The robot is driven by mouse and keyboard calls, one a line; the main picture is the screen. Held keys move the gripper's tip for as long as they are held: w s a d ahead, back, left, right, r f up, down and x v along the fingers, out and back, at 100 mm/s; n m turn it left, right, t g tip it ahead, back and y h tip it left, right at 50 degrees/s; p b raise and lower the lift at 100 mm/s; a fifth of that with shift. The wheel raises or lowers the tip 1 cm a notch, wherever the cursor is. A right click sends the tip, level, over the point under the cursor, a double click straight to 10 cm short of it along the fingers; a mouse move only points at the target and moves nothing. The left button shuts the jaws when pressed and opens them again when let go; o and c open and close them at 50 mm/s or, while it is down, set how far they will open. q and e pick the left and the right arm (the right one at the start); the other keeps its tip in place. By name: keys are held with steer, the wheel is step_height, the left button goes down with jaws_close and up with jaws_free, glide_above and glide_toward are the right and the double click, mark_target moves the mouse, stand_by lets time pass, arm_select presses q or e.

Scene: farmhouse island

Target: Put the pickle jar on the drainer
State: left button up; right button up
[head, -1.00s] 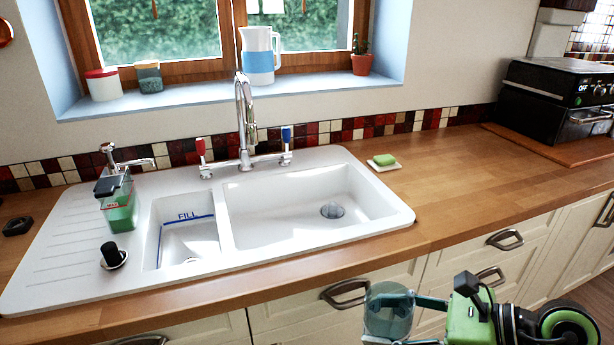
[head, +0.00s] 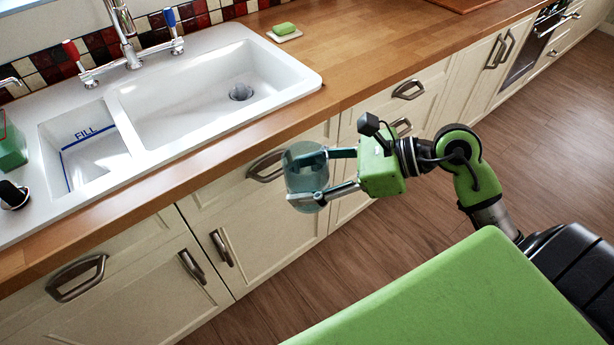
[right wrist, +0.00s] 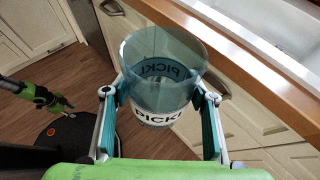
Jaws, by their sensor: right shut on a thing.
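The pickle jar (head: 301,172) is a clear, teal-tinted jar held in front of the cabinet doors, below the counter's edge. In the right wrist view the jar (right wrist: 160,60) shows an open top and a white label reading "PICKL". My right gripper (head: 312,174) is shut on the jar's sides, one finger on each side. The ribbed drainer left of the sink is out of the head view; only plain white sink edge shows there. A green and dark gripper, apparently my left (right wrist: 58,101), shows small in the right wrist view, its opening unclear.
The white sink (head: 200,90) is set in the wooden counter (head: 390,40). A green soap bottle (head: 10,145) and a black knob (head: 12,194) stand at its left. A green sponge (head: 284,28) lies on a dish. Cabinet handles (head: 265,167) stick out near the jar.

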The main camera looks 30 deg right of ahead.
steer(key=shift+r, duration=0.1)
stand_by(0.5)
step_height(320, 180, up, 12)
steer(key=p, duration=0.7)
steer(key=shift+f, duration=0.25)
steer(key=shift+f, duration=0.1)
stand_by(0.4)
